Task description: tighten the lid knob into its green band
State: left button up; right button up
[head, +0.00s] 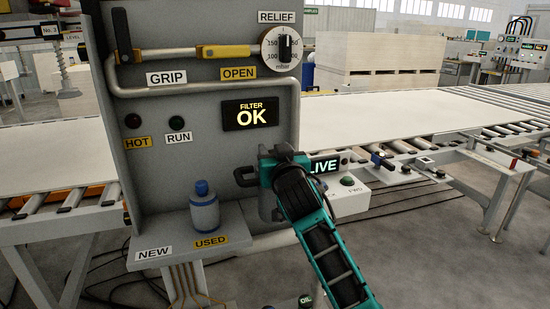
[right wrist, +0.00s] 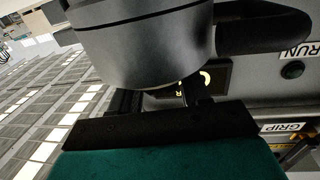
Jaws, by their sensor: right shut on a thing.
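My right gripper (head: 272,168) comes in from the lower right in the head view and is shut on the lid knob. A dark grey lobe of the lid knob (head: 244,177) sticks out to the left of the gripper; the rest is mostly hidden behind it. In the right wrist view, the lid knob (right wrist: 145,45) is a large grey round body with a dark arm out to the right, close against my dark fingers. The green band cannot be made out in either view. My left gripper is not in view.
A blue and white filter (head: 204,208) stands on the shelf by the NEW and USED labels. The panel display (head: 250,114) reads FILTER OK. A yellow-handled lever (head: 222,52) and RELIEF dial (head: 282,48) sit above.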

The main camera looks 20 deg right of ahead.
jog(key=m+h+b, duration=0.1)
jog(key=h+b, duration=0.1)
jog(key=m+h+b, duration=0.1)
jog(key=h+b, duration=0.1)
jog(key=shift+f+m+g, duration=0.25)
jog(key=shift+m+g, duration=0.05)
jog(key=shift+g, duration=0.1)
jog(key=shift+h+b, duration=0.3)
jog(key=shift+b, duration=0.05)
jog(key=shift+m+g+h+b, duration=0.3)
jog(key=shift+m, duration=0.1)
jog(key=shift+r+m+h+b, duration=0.25)
jog(key=shift+m+h+b, duration=0.05)
jog(key=shift+h+b, duration=0.1)
jog(key=o, duration=1)
jog(key=shift+c, duration=0.2)
jog(key=shift+s, duration=0.1)
